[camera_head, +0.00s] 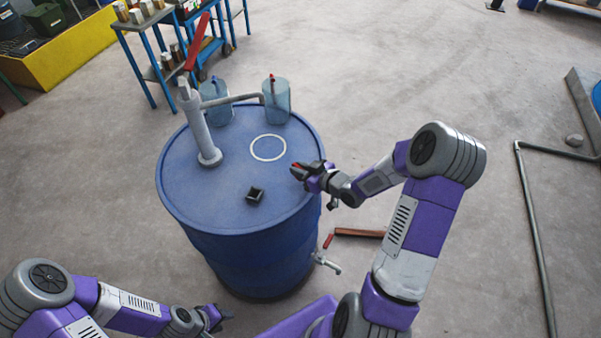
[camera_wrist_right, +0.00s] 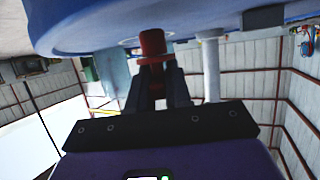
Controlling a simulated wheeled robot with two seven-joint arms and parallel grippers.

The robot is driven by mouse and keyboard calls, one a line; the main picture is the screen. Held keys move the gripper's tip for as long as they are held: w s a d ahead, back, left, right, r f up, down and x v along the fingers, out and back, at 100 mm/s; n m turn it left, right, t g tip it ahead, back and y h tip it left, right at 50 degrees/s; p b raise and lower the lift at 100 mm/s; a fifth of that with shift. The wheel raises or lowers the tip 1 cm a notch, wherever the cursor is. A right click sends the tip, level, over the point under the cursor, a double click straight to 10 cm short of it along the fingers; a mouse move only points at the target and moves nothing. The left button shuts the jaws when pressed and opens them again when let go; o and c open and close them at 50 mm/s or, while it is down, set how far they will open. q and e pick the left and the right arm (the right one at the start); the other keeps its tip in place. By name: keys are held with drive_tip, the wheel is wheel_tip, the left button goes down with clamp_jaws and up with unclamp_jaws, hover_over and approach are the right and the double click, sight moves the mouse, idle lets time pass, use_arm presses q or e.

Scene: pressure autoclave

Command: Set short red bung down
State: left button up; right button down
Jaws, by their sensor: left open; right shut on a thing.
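My right gripper (camera_head: 300,172) is shut on the short red bung (camera_wrist_right: 153,46), over the right part of the blue drum's top (camera_head: 200,165). In the right wrist view the bung stands between the two dark fingers (camera_wrist_right: 158,85), with its wider collar at the fingertips. In the head view only a bit of red shows at the fingertips. I cannot tell whether the bung touches the drum. A white ring (camera_head: 268,136) is marked on the drum top, to the upper left of the gripper. My left gripper (camera_head: 218,317) is open and empty, low in front of the drum.
A grey pump (camera_head: 197,125) with a red handle (camera_head: 197,42) stands on the drum. A small black open box (camera_head: 255,195) lies near the front. The ring's inside is clear.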

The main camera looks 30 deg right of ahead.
drive_tip(key=shift+f, duration=0.55)
drive_tip(key=shift+f, duration=0.15)
drive_tip(key=c, duration=1.1)
unclamp_jaws()
drive_tip(key=shift+o, duration=0.2)
